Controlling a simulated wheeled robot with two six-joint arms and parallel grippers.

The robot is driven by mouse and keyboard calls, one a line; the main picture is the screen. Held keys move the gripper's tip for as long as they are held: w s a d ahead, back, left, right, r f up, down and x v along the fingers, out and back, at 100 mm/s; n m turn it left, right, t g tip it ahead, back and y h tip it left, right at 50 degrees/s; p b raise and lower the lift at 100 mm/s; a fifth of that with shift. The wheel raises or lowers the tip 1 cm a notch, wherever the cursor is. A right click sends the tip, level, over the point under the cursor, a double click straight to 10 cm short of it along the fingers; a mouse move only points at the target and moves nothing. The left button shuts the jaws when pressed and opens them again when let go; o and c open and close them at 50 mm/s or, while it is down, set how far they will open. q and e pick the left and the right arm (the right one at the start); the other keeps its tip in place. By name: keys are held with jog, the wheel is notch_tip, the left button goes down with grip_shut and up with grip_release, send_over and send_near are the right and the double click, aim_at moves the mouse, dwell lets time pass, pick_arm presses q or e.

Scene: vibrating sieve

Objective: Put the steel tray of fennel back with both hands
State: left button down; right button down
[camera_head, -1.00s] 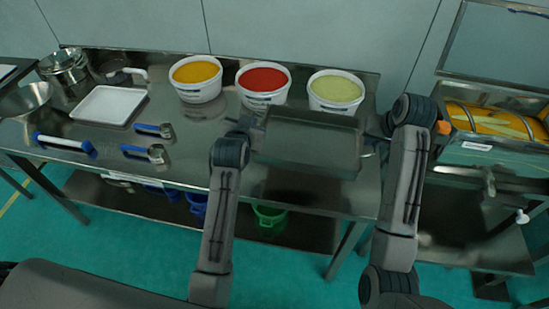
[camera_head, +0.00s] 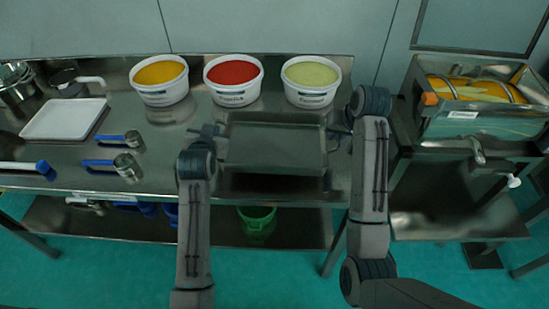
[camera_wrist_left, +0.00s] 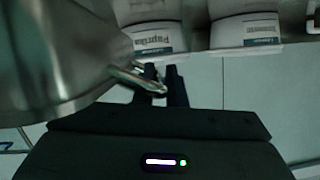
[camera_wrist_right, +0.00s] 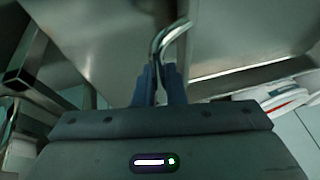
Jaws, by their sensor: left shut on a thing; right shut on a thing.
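The steel tray (camera_head: 275,147) is in the middle of the head view, over the front of the steel table, below the tubs in the picture. Its surface looks dark and grey, and I make out no fennel in it. I cannot tell whether it touches the table. My left gripper (camera_head: 210,132) is shut on its left handle, a bent metal loop (camera_wrist_left: 135,76) in the left wrist view. My right gripper (camera_head: 345,131) is at its right side, and the right wrist view shows its fingers (camera_wrist_right: 160,82) shut on the right handle (camera_wrist_right: 168,36).
Tubs of yellow (camera_head: 160,80), red (camera_head: 233,80) and pale green (camera_head: 311,82) powder stand behind the tray. A white tray (camera_head: 64,119) and blue-handled tools (camera_head: 127,167) lie to the left. The sieve machine (camera_head: 470,115) stands right. A green bucket (camera_head: 257,222) is below.

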pick_arm(q)
jog(key=shift+f, duration=0.2)
pick_arm(e)
jog(key=shift+f, duration=0.2)
